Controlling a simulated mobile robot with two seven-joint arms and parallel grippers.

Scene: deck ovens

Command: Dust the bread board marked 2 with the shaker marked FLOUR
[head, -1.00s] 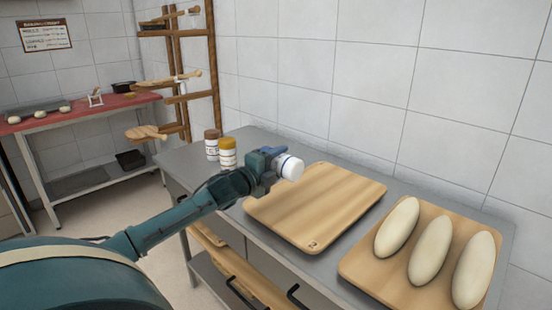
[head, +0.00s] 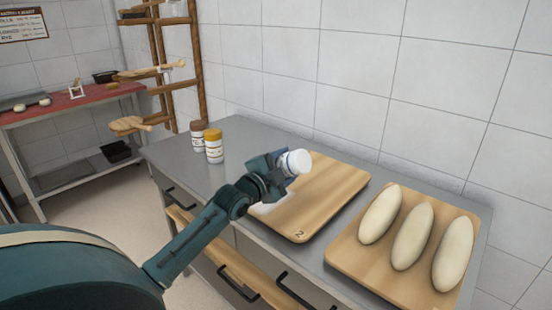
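The bread board marked 2 (head: 325,200) lies flat on the grey counter, its number at the near corner. A white patch of what looks like flour (head: 268,205) shows at the board's left side, partly hidden behind my arm. My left gripper (head: 275,168) is shut on a white shaker (head: 296,161) and holds it tilted above the left part of the board. The shaker's label cannot be read from here. My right gripper is not in view.
Two jars stand at the counter's left, one with a brown lid (head: 198,135) and one with a yellow lid (head: 214,146). A second board (head: 343,258) with several pale loaves lies at the right. A tiled wall rises behind.

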